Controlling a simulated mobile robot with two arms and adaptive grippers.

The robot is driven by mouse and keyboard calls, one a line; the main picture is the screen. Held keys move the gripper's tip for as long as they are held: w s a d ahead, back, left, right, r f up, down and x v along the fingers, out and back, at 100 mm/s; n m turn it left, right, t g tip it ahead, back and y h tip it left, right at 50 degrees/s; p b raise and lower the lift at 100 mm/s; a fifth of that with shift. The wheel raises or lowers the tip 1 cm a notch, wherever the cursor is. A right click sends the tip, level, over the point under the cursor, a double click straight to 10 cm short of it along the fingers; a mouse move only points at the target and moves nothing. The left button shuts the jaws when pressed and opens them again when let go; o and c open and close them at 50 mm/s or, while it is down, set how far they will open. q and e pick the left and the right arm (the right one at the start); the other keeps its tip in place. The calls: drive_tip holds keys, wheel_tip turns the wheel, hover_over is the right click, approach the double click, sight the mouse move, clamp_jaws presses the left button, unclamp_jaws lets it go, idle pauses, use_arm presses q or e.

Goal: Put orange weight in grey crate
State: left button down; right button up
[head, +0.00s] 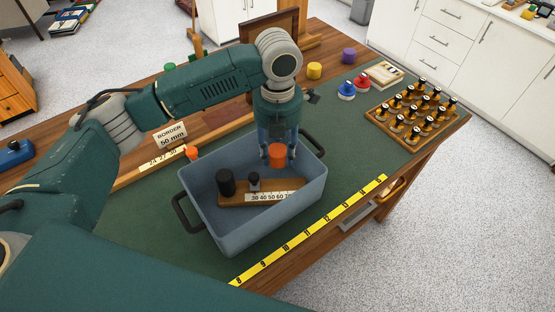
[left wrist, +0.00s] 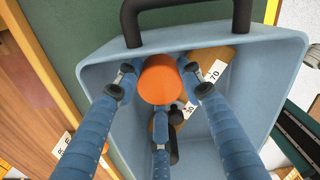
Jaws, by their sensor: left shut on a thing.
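The orange weight (head: 277,155) is held in my left gripper (head: 277,158), over the far right part of the grey crate (head: 254,219). In the left wrist view the orange weight (left wrist: 160,79) sits between the blue fingers, with the blue-grey crate (left wrist: 263,46) around and below it. I cannot tell whether the weight touches anything in the crate. The crate stands on the green table mat, with a dark handle at each end. Inside it lie a wooden board with a number strip (head: 234,197), a black cylinder (head: 226,182) and a smaller dark weight (head: 253,181). My right gripper is not in view.
A smaller orange piece (head: 192,153) is left of the crate, near a "BORDER 50 mm" card (head: 171,136). A yellow ruler (head: 310,230) runs along the front edge. A wooden rack of stamps (head: 413,115) and red and blue pieces stand at the right.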

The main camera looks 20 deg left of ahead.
sight(278, 163)
use_arm(q)
drive_tip(key=shift+f, duration=2.1)
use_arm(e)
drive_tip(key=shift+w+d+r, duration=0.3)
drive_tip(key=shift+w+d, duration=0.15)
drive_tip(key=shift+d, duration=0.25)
use_arm(q)
drive_tip(key=shift+f, duration=0.1)
drive_tip(key=c, duration=1.4)
unclamp_jaws()
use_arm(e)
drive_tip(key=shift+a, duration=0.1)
use_arm(q)
wheel_tip(278, 163, up, 11)
drive_tip(key=shift+f+b, duration=0.1)
drive_tip(key=shift+b, duration=0.6)
drive_tip(key=shift+r, duration=0.7)
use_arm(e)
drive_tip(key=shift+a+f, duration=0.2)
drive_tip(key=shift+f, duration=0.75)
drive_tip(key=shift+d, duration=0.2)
